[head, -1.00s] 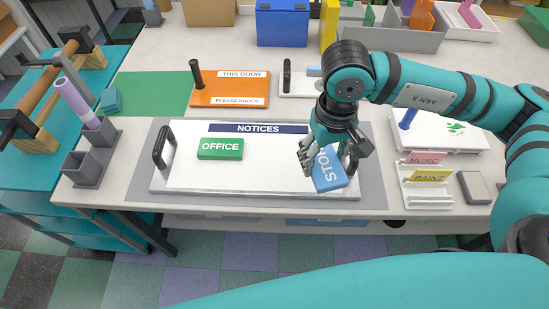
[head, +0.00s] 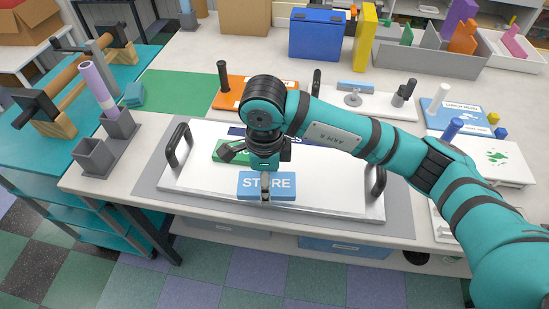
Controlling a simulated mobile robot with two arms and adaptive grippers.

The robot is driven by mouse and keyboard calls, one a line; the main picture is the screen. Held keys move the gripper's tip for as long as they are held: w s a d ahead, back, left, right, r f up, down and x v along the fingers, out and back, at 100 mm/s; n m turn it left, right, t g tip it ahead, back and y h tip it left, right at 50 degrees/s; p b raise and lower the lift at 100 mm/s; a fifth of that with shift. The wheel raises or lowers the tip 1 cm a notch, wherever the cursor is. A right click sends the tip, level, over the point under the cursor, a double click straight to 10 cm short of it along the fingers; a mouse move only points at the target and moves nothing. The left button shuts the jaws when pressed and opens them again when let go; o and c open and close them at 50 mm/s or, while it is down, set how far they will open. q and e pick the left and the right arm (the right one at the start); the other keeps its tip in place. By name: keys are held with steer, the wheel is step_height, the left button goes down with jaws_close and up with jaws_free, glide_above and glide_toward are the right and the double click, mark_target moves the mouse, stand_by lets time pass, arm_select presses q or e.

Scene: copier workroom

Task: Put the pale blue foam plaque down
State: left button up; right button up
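The pale blue foam plaque (head: 283,188), lettered STORE, is face up with its text level, over the front middle of the white NOTICES board (head: 330,190). I cannot tell whether it touches the board. My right gripper (head: 265,186) points down on it. One finger crosses the plaque's middle to its front edge; the far side of the grip is hidden behind the hand. The green OFFICE plaque (head: 222,149) lies behind and left, partly covered by the hand. My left gripper is not in view.
Black handles stand at the board's left (head: 178,147) and right (head: 376,181) ends. The orange sign (head: 232,98) lies behind. A grey holder with a lilac tube (head: 98,88) stands left. The board's right half and front left are bare.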

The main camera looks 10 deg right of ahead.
steer(key=shift+a+r+m, duration=0.1)
steer(key=shift+a+m, duration=0.4)
steer(key=shift+a, duration=0.05)
steer(key=shift+w+m, duration=0.15)
steer(key=shift+m, duration=0.15)
steer(key=p, duration=0.5)
glide_above(313, 168)
steer(key=s+a, duration=0.1)
steer(key=a, duration=0.1)
steer(key=shift+s+f, duration=0.1)
steer(key=shift+f, duration=0.45)
steer(key=shift+w+d+f, duration=0.1)
steer(key=shift+w+d, duration=0.25)
steer(key=shift+d, duration=0.15)
steer(key=shift+w+d, duration=0.25)
steer(key=shift+d, duration=0.25)
step_height(313, 168, down, 3)
steer(key=shift+f+p, duration=0.2)
steer(key=shift+p, duration=0.8)
steer(key=shift+f, duration=0.15)
steer(key=shift+f, duration=0.1)
